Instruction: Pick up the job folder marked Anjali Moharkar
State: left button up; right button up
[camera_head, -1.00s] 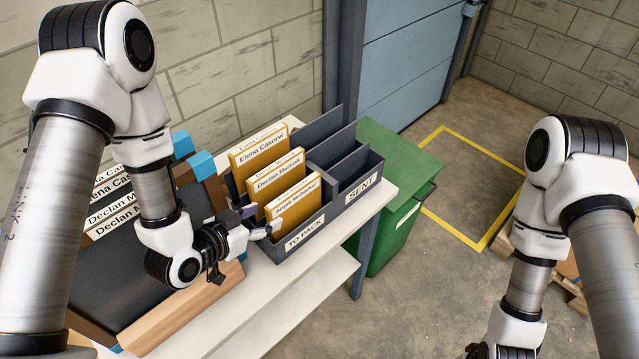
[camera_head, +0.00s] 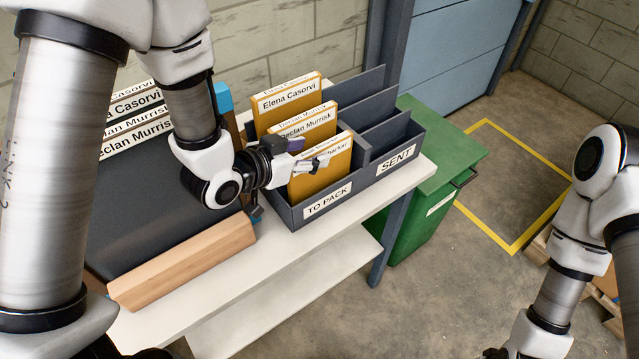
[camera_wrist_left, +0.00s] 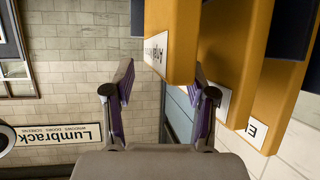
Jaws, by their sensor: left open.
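The orange job folder marked Anjali Moharkar (camera_head: 328,177) stands in the front slot of the TO PACK side of the dark rack (camera_head: 296,215). Its label is partly hidden by my left gripper (camera_head: 311,154), which is open at the folder's upper left edge. In the left wrist view, which is upside down, the folder (camera_wrist_left: 183,30) comes down near the two spread fingers, with the start of its label showing. I cannot tell whether the fingers touch it. My right gripper is out of view.
Folders marked Declan Murrisk (camera_head: 318,123) and Elena Casorvi (camera_head: 289,98) stand close behind. The SENT side (camera_head: 394,161) looks empty. The rack is on a white table (camera_head: 235,262); a green bin (camera_head: 440,195) stands to its right. A sloped dark holder with labelled items (camera_head: 150,220) is at left.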

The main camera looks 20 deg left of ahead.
aim_at(316, 151)
pick_arm(q)
jog(key=shift+w+d+f+p, duration=0.15)
jog(key=shift+w+d+p, duration=0.4)
jog(key=shift+w+p, duration=0.15)
jog(key=shift+x, duration=1.25)
jog(key=shift+s+f, duration=0.1)
jog(key=shift+s, duration=0.05)
jog(key=shift+s+a, duration=0.1)
jog(key=shift+a, duration=0.05)
jog(key=c, duration=0.5)
grip_shut()
